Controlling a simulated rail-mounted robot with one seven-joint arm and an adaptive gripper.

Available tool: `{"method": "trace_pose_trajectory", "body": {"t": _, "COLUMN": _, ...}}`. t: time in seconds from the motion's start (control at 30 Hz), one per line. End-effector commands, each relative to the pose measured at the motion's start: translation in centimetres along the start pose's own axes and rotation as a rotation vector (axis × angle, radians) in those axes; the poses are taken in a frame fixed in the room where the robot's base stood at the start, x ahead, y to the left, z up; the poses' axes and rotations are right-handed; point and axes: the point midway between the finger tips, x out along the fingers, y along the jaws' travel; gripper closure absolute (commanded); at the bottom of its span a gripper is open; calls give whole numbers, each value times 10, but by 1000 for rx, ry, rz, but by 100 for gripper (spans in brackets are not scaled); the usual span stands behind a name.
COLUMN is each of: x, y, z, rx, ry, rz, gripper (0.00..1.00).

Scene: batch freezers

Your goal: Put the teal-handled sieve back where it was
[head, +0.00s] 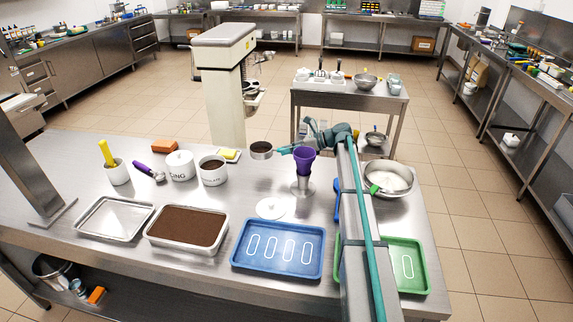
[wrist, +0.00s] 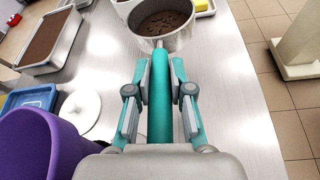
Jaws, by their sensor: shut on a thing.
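The teal-handled sieve has a round metal bowl (head: 261,150) holding dark brown powder or crumbs. In the wrist view its bowl (wrist: 162,22) is straight ahead, with the teal handle (wrist: 161,110) running back between the fingers. My gripper (head: 286,149) is shut on that handle; the fingers (wrist: 162,72) lie on both sides of it. The sieve looks level and above the table, just right of the white canister of brown powder (head: 213,172). The exact gap below it is hard to tell.
A purple funnel (head: 304,163) on a metal stand is close beside my gripper; it also shows in the wrist view (wrist: 40,145). A white round lid (head: 270,208), brown-filled tray (head: 187,229), blue tray (head: 279,248) and metal bowl (head: 388,178) stand nearby. Bare steel lies under the sieve.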

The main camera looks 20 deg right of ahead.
Motion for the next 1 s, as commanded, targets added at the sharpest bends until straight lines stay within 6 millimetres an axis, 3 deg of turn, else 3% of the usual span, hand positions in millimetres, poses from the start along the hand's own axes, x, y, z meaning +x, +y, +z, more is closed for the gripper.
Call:
{"method": "trace_pose_trajectory", "body": {"t": 0.2, "x": 13, "y": -7, "z": -32, "rx": 1, "ry": -1, "rz": 0, "gripper": 100}}
{"method": "trace_pose_trajectory", "body": {"t": 0.47, "x": 18, "y": -10, "z": -47, "rx": 1, "ry": -1, "rz": 0, "gripper": 100}}
{"method": "trace_pose_trajectory", "body": {"t": 0.7, "x": 29, "y": -16, "z": -73, "rx": 1, "ry": -1, "rz": 0, "gripper": 100}}
{"method": "trace_pose_trajectory", "body": {"t": 1.0, "x": 30, "y": -16, "z": -76, "rx": -1, "ry": -1, "rz": 0, "gripper": 100}}
